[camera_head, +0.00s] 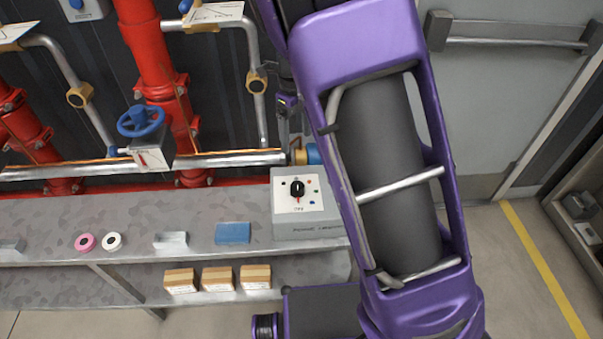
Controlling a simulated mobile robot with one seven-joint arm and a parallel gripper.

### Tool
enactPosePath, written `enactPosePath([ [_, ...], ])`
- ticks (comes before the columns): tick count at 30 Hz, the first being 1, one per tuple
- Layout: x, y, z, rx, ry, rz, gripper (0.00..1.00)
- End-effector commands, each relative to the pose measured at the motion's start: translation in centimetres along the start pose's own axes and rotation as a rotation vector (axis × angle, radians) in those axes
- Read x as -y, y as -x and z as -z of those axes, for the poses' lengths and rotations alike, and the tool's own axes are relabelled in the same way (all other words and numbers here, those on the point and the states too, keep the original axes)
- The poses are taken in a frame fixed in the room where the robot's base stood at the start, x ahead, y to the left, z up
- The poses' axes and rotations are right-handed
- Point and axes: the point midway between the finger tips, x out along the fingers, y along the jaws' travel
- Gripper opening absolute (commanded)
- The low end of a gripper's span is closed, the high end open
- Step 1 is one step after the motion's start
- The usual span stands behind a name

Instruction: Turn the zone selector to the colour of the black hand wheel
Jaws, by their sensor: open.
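The zone selector is a black knob (297,188) on the white top plate of a grey box (308,230), at the right end of the grey bench. Small coloured dots ring the knob; green, blue and red ones show, but I cannot tell which one it points to. A blue hand wheel (140,121) stands on the pipework at left. I see no black hand wheel in this view. My gripper (289,136) is small and partly hidden beside my purple arm. It appears above and behind the selector box, apart from the knob, open and empty.
The bench (50,213) holds a pink ring (85,242), a white ring (112,241), a grey block (171,240) and a blue block (233,233). Small boxes (218,279) lie on the lower shelf. Red pipes (150,50) stand behind. A grey door (490,110) is at right.

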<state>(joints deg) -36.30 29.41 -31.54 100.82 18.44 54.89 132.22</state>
Motion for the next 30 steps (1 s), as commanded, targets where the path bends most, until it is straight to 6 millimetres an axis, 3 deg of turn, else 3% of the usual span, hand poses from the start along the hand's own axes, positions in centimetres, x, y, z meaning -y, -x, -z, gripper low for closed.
enactPosePath([
  [18,0.0,-12.8,0.2,-0.005,0.0,-0.001,0.81],
  [24,0.0,-15.6,0.2,-0.003,0.002,0.0,0.81],
  [30,0.0,-16.7,0.1,-0.002,0.001,0.001,0.81],
])
